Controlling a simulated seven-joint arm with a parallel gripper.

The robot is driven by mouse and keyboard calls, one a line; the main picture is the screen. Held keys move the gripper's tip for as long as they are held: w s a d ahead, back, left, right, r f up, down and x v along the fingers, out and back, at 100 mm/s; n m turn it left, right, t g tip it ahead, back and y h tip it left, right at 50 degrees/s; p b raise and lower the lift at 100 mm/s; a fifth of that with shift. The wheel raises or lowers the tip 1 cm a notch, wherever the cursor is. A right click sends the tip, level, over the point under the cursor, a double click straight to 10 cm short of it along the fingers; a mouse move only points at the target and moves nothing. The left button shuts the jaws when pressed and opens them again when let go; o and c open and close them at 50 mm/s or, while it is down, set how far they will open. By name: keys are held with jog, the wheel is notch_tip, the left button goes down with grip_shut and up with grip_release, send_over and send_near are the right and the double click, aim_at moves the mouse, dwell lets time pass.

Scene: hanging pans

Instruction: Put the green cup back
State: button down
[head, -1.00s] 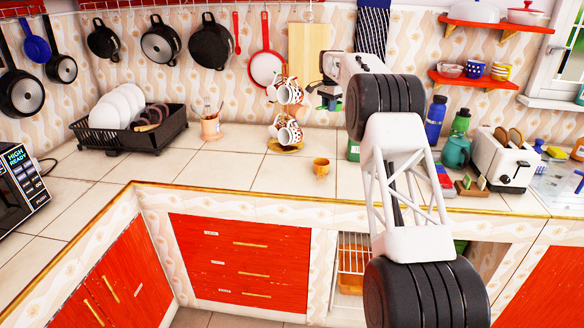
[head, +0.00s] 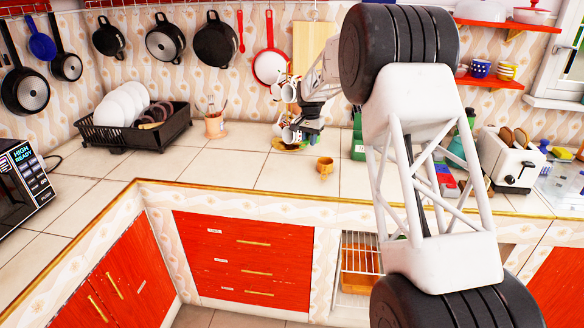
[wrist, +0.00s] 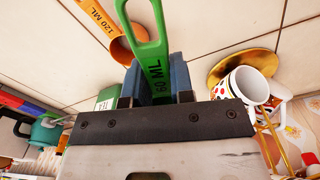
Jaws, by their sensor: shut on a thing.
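The green cup (wrist: 143,35) is a measuring cup with a long looped handle marked 60 ML. In the wrist view my gripper (wrist: 156,80) is shut on this handle between its two blue fingers. The handle's loop points to the top of that picture; the bowl is hidden. In the head view my gripper (head: 303,124) is low over the counter, in front of the mug rack. I cannot make out the green cup there.
An orange 120 ML cup (head: 325,165) stands on the counter, close by my gripper in the wrist view (wrist: 126,50). A mug rack with spotted mugs has a round base (wrist: 245,62). A toaster (head: 508,160) stands at right.

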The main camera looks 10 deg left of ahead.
jog(key=s+f+n, duration=0.1)
jog(key=s+f, duration=0.2)
jog(key=s, duration=0.5)
jog(key=s+a+f+n, duration=0.1)
jog(key=s+f+n, duration=0.1)
jog(key=s, duration=0.7)
jog(key=shift+a+f, duration=0.3)
jog(key=shift+f, duration=0.15)
send_over(290, 172)
jog(key=shift+s+d+f, duration=0.1)
jog(key=shift+f, duration=0.6)
jog(key=shift+f, duration=0.15)
jog(key=shift+f, duration=1.65)
jog(key=shift+f, duration=0.1)
jog(key=c, duration=1)
grip_release()
